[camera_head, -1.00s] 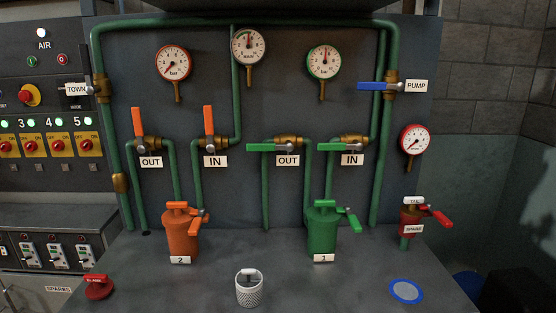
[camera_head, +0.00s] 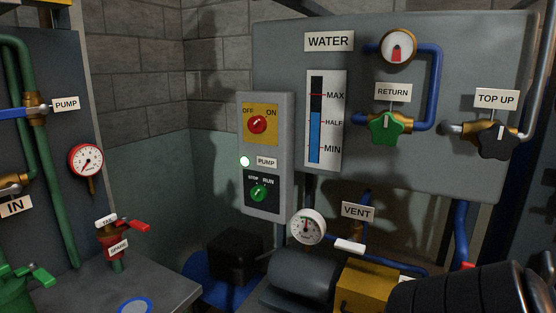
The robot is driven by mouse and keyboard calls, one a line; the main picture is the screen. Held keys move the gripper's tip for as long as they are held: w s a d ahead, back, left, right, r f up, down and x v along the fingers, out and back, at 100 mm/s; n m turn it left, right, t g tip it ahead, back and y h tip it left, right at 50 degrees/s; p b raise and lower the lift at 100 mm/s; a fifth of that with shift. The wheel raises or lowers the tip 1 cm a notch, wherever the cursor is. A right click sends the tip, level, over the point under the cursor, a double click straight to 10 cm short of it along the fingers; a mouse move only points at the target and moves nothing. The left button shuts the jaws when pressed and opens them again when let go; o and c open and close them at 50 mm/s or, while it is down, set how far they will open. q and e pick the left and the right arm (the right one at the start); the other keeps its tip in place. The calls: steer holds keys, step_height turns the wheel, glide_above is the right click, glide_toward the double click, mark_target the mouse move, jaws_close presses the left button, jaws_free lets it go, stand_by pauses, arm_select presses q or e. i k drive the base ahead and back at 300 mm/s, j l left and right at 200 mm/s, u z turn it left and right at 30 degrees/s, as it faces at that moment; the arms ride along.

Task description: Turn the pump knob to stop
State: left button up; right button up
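The pump panel (camera_head: 284,150) is a grey box on the wall, left of the water board. Its green pump knob (camera_head: 258,191) sits on a dark plate marked STOP on the left and RUN on the right. The knob's exact pointing is too small to tell. Above it are a lit green-white lamp (camera_head: 244,161), a PUMP label (camera_head: 267,162) and a red knob (camera_head: 257,124) on a yellow OFF/ON plate. Neither of my grippers is in view, and nothing touches the pump knob.
The water board (camera_head: 452,65) carries a level gauge (camera_head: 320,120), a green RETURN valve (camera_head: 387,127) and a black TOP UP valve (camera_head: 497,140). Below stand a grey motor (camera_head: 303,272) and a yellow box (camera_head: 365,284). A dark ribbed shape fills the lower right. A bench (camera_head: 170,290) is at left.

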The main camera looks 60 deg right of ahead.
mark_target(259, 192)
steer(key=z, duration=1.75)
